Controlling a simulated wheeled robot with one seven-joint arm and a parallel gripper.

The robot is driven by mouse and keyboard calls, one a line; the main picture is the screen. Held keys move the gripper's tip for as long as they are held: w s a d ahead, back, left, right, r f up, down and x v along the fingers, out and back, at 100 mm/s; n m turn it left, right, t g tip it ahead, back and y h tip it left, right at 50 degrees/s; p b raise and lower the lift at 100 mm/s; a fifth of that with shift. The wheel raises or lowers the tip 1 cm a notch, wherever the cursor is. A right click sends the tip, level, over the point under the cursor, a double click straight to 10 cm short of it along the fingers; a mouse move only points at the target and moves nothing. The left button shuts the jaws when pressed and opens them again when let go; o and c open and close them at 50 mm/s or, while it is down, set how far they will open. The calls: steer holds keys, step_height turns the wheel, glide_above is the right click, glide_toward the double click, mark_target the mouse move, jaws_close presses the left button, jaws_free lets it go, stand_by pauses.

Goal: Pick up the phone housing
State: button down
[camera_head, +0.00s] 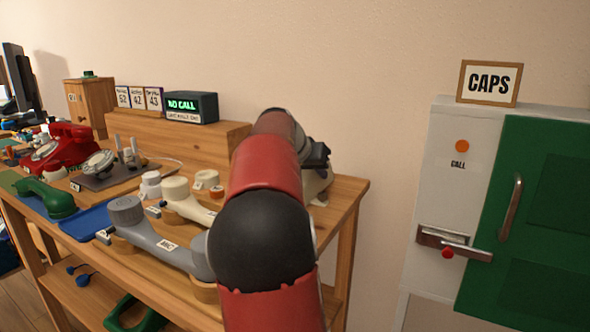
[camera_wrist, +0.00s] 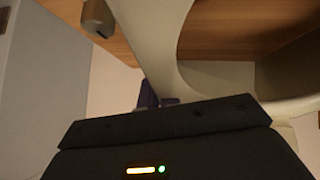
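A cream piece that looks like the phone housing (camera_head: 318,184) stands at the right end of the wooden bench, mostly hidden behind my arm. My gripper (camera_head: 317,155) is a dark shape just above it, partly hidden by my arm. In the wrist view a large cream curved body (camera_wrist: 160,45) with an opening fills the upper middle, very close to the dark gripper body. Dark finger parts (camera_wrist: 150,97) show below the cream surface. The frames do not show whether the fingers are apart or gripping it.
A grey handset (camera_head: 160,243) and a cream handset (camera_head: 187,204) lie left of my arm. A red phone (camera_head: 62,147), a green handset (camera_head: 47,197) and a blue tray (camera_head: 88,223) are further left. A wooden riser (camera_head: 170,136) runs behind. A green-doored cabinet (camera_head: 535,220) stands right.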

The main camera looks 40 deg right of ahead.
steer(key=shift+r, duration=0.1)
stand_by(0.3)
step_height(320, 180, up, 20)
steer(key=p, duration=0.3)
steer(key=shift+p, duration=0.35)
